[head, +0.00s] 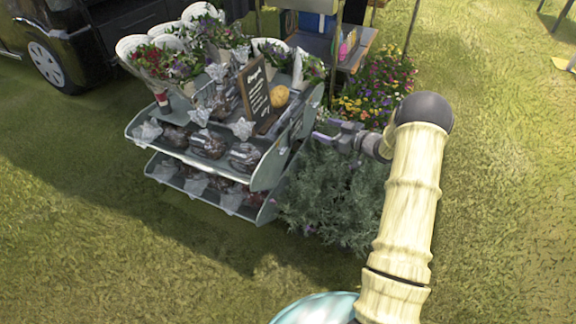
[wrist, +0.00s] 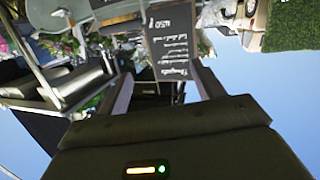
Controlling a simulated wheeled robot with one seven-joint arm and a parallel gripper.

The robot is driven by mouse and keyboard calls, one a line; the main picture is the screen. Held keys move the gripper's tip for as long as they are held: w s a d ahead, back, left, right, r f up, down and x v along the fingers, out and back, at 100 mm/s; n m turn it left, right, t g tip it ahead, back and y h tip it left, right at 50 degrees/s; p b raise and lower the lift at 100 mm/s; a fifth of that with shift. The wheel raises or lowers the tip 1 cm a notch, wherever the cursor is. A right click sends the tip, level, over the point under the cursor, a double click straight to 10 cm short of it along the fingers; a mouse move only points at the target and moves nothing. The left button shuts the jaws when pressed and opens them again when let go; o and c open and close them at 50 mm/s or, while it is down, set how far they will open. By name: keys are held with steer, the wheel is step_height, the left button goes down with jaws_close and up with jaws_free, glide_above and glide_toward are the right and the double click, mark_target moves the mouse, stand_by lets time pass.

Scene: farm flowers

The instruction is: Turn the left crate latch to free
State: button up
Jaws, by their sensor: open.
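No crate latch can be made out in either view. The grey-green two-tier stand (head: 270,165) is in the middle of the head view, with its near side panel toward my gripper. My gripper (head: 318,134) is at the right side of this stand, above the bushy green plants. In the wrist view the two fingers of my gripper (wrist: 164,72) are spread apart, with nothing seen held between them. A chalkboard sign (wrist: 170,42) shows beyond the gap between the fingers; it also stands on the top of the stand in the head view (head: 256,95).
Bouquets in white wraps (head: 185,45) and a yellow round thing (head: 279,96) are on the stand's top. Dark bundles (head: 208,144) fill its shelves. Bushy green plants (head: 335,200) stand beside it. A dark vehicle (head: 50,45) is at the upper left. Open grass (head: 500,180) lies right.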

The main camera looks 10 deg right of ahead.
mark_target(282, 150)
steer(key=s+d+f+n+g+y+b, duration=0.1)
steer(key=s+f+y+b, duration=0.1)
steer(key=f, duration=0.4)
steer(key=s+d+f+n+g+y+b, duration=0.1)
steer(key=s+f+y+b, duration=0.1)
steer(key=f+b, duration=0.3)
step_height(282, 150, down, 2)
steer(key=shift+s+f, duration=0.1)
steer(key=shift+s, duration=0.1)
steer(key=b+x, duration=0.8)
steer(key=x, duration=0.9)
steer(key=shift+a+r, duration=0.2)
steer(key=shift+c, duration=0.2)
steer(key=c, duration=0.9)
